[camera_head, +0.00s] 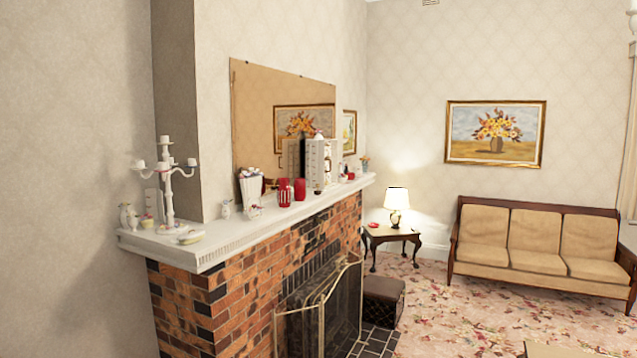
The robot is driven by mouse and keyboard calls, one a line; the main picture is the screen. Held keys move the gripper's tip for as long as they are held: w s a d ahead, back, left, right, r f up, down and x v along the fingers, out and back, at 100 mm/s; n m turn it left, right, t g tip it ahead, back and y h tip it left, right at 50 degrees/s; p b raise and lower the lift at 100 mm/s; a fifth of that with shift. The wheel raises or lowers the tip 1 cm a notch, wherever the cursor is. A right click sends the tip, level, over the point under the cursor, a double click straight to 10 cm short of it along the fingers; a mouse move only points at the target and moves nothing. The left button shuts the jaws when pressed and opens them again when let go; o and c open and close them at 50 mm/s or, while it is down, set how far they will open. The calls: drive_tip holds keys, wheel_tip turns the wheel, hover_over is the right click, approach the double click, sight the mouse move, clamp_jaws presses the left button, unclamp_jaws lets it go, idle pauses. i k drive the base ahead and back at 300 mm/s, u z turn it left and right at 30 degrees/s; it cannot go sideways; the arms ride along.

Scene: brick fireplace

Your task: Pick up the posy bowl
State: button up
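The white mantel shelf (214,255) runs above the brick fireplace and carries several small ornaments. A small pale dish (190,237) lies near its front left edge. A small yellowish pot with a pinkish top (147,222) stands near the left end. A small white piece with coloured spots (254,212) sits further along, below a white flower-filled vase (251,189). I cannot tell for certain which of these is the posy bowl. My gripper is not in view.
A white candelabra (167,183) stands close behind the dish. Red candles (284,192) and a tall white clock-like box (322,165) stand further right. A metal fire screen (322,312) stands before the hearth. Patterned carpet (440,310) lies open toward the sofa (532,243).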

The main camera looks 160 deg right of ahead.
sight(341, 178)
drive_tip(key=z, duration=5.4)
